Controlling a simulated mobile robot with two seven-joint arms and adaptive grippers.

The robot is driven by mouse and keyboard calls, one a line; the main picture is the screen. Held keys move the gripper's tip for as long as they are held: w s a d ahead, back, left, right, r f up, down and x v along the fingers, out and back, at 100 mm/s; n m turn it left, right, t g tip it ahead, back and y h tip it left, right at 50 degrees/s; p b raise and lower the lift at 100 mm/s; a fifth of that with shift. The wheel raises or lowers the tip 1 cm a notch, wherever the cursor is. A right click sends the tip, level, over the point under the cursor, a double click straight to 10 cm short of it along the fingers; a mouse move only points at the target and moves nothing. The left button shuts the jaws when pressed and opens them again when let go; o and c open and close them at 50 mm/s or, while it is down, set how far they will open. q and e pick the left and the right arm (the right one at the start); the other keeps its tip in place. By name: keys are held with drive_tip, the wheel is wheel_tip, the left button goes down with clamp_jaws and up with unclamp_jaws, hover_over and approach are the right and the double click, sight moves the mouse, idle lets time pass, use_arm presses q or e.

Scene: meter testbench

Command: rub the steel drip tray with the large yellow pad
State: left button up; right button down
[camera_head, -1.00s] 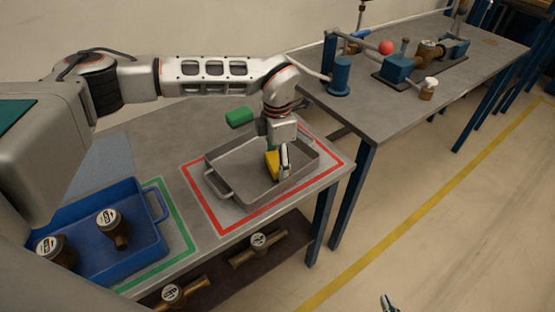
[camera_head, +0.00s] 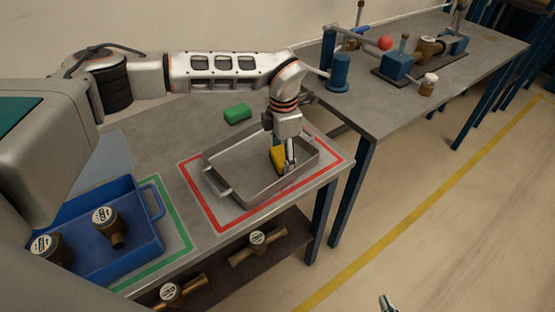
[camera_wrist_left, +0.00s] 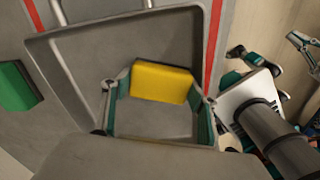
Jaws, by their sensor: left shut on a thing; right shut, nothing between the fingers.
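The large yellow pad (camera_head: 277,158) is held upright in my left gripper (camera_head: 284,163), inside the steel drip tray (camera_head: 232,168). In the left wrist view the yellow pad (camera_wrist_left: 161,82) sits between the two fingers of my left gripper (camera_wrist_left: 160,100), which are shut on it. The drip tray (camera_wrist_left: 75,90) lies around and below it. Whether the pad touches the tray floor is hard to tell. My right gripper (camera_head: 386,303) shows only as a tip at the bottom edge of the head view, shut and empty.
A green block (camera_head: 237,113) lies behind the tray. A red outline (camera_head: 215,222) surrounds the tray. A blue bin (camera_head: 140,262) with brass meters stands at left, and more meters lie on the lower shelf (camera_head: 215,278). A second table (camera_head: 440,90) with blue fixtures stands at right.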

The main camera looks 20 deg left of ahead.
use_arm(q)
drive_tip(key=shift+w+d, duration=0.4)
drive_tip(key=shift+w, duration=0.15)
drive_tip(key=shift+s+a+r+p, duration=0.1)
drive_tip(key=shift+s+a+p, duration=0.4)
drive_tip(key=shift+s+p, duration=0.3)
drive_tip(key=shift+s+a+p, duration=0.5)
drive_tip(key=shift+s+p, duration=0.1)
drive_tip(key=shift+s, duration=0.15)
drive_tip(key=shift+r+p, duration=0.5)
drive_tip(key=shift+r, duration=0.1)
drive_tip(key=shift+r+p, duration=1.6)
drive_tip(key=shift+r, duration=0.75)
